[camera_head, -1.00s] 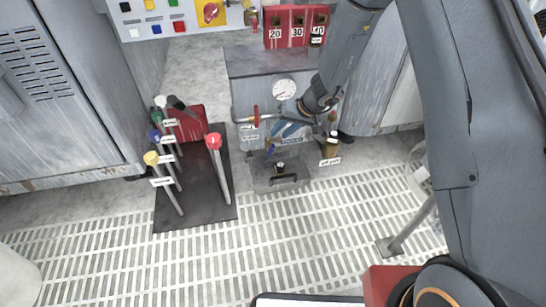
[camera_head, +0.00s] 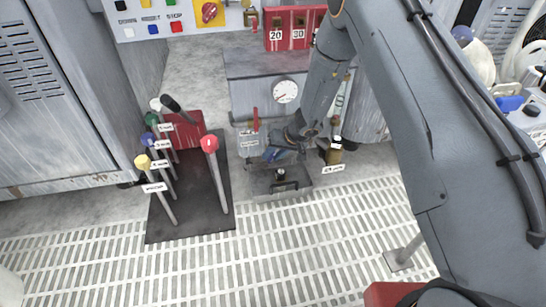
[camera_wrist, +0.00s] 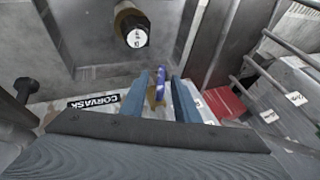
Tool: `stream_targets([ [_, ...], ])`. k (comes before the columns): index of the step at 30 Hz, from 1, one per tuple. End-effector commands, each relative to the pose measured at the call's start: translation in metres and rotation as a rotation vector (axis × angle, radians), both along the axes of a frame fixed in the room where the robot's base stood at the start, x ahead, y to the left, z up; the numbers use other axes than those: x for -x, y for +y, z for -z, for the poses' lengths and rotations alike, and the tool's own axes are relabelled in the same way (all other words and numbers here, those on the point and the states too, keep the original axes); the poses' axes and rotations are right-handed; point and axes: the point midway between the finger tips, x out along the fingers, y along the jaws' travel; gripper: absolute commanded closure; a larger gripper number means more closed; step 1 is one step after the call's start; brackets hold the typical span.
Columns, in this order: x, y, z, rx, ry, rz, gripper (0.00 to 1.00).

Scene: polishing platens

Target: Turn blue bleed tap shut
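The blue bleed tap's handle (camera_wrist: 161,82) shows in the wrist view, upright on a brass-coloured body. My gripper (camera_wrist: 163,88) is open, with one blue finger on each side of the handle. Thin gaps seem to show on both sides, but I cannot tell whether either finger touches it. In the head view my gripper (camera_head: 272,154) is low in front of the grey cabinet, below the round gauge (camera_head: 286,92). I cannot make out the blue tap there; my gripper and wrist cover that area.
A red-handled valve (camera_head: 255,119) stands just left of my gripper. A small bottle (camera_head: 334,153) is on the right, and a tray with a black-knobbed part (camera_head: 281,181) is below. Levers with coloured knobs stand on a dark plate (camera_head: 190,217) to the left.

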Motion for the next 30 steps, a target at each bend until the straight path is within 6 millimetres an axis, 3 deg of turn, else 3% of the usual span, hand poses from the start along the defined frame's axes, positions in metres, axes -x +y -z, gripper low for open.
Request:
stream_targets([
  [6,-0.0005,0.0004,-0.0004,0.000,-0.001,0.000,0.72],
  [11,-0.0005,0.0003,-0.0004,0.000,-0.001,0.000,0.99],
  [12,-0.0004,0.0003,-0.0004,0.000,-0.001,0.000,1.00],
  [30,-0.0015,-0.0019,0.0005,-0.128,0.036,0.003,1.00],
])
